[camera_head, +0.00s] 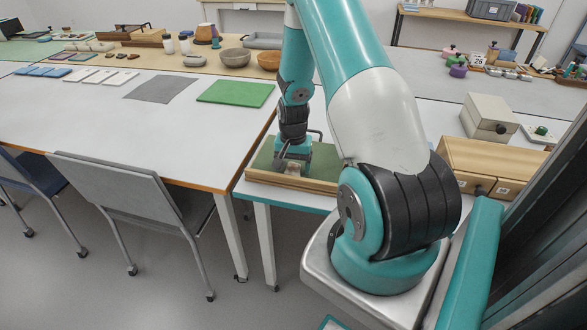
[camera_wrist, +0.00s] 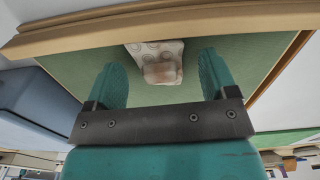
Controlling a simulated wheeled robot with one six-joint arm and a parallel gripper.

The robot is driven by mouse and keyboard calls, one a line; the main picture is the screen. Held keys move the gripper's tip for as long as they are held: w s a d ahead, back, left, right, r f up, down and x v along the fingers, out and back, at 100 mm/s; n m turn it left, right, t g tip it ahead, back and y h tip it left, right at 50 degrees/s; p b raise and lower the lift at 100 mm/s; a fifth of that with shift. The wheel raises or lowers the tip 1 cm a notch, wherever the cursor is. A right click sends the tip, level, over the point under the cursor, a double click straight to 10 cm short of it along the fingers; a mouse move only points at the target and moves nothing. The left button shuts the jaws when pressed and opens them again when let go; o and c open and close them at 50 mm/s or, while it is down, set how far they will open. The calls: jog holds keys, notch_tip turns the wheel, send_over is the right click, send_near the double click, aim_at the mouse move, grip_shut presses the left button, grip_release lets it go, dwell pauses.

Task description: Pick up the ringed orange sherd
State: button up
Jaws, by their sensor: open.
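A pale sherd with ring marks and an orange-brown patch (camera_wrist: 158,62) lies on the green floor of a wooden-rimmed tray (camera_wrist: 100,14). In the wrist view my gripper (camera_wrist: 163,66) is open, with one teal finger on each side of the sherd and a visible gap on both sides. The sherd reaches a little past the fingertips toward the tray's wooden edge. In the head view my gripper (camera_head: 293,160) points down over the same tray (camera_head: 262,178); the sherd is mostly hidden there. Whether the fingertips are down at the sherd's height is hard to tell.
The tray's raised wooden rim runs close to the fingers. A wooden drawer box (camera_head: 490,160) and a beige box (camera_head: 488,115) stand to the right. A green mat (camera_head: 236,93) and a grey mat (camera_head: 160,88) lie on the white table at left. Chairs (camera_head: 120,185) stand in front.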

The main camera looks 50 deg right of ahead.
jog(key=shift+f, duration=0.15)
jog(key=c, duration=1)
